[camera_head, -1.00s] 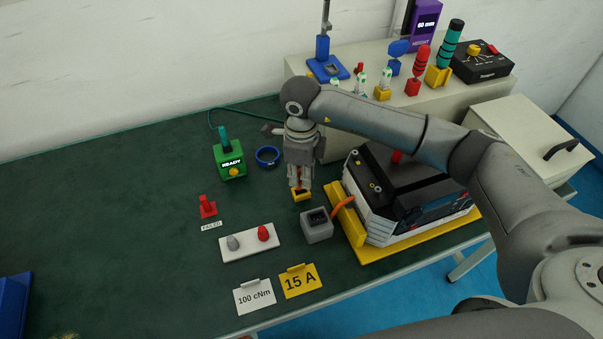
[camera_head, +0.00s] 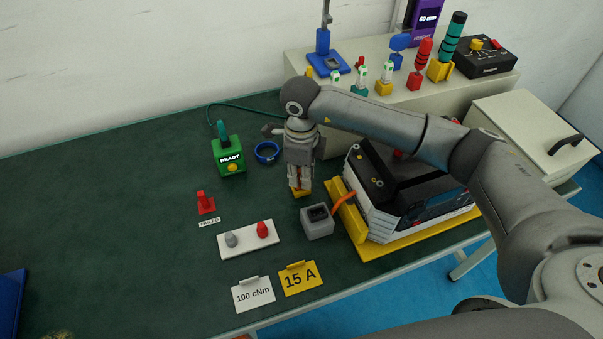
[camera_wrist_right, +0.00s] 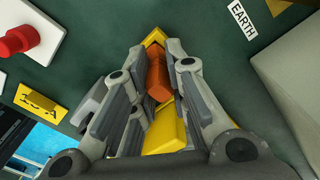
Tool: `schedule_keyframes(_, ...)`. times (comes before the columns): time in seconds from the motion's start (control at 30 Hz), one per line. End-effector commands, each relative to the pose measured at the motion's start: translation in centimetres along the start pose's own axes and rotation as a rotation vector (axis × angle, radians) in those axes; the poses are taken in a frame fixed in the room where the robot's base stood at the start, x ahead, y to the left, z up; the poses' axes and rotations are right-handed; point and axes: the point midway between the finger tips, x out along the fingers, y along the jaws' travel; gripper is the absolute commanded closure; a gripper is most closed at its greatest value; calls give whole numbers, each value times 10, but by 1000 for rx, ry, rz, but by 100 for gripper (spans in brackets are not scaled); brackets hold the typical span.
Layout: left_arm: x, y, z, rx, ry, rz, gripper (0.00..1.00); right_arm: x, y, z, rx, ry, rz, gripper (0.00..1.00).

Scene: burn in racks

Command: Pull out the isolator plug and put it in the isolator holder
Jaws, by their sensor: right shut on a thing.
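Yellow parts of the holder (camera_wrist_right: 155,38) show around and below the plug. My left gripper is not in view.
A grey socket box (camera_head: 317,222) stands close at the right front, with an orange cable to the device (camera_head: 410,185) on a yellow base. A white tray (camera_head: 248,240) with two knobs, a blue ring (camera_head: 267,153) and a green READY tool (camera_head: 229,158) lie left.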

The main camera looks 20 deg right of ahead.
Motion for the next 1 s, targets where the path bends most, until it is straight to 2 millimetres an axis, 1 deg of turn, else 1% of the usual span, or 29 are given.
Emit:
schedule_keyframes(0.27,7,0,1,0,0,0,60,7,0,0,0,1,0,100)
schedule_keyframes(0.3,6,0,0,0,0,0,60,6,0,0,0,0,0,81)
schedule_keyframes(0.47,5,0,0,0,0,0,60,6,0,0,0,1,0,60)
schedule_keyframes(0.8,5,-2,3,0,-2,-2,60,4,0,0,0,0,0,60)
schedule_keyframes(0.87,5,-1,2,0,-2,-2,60,-1,0,0,0,-1,-1,60)
schedule_keyframes(0.97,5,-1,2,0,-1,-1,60,-15,-1,1,0,-3,-3,60)
schedule_keyframes(1.0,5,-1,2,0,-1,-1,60,-22,-1,1,0,-4,-3,60)
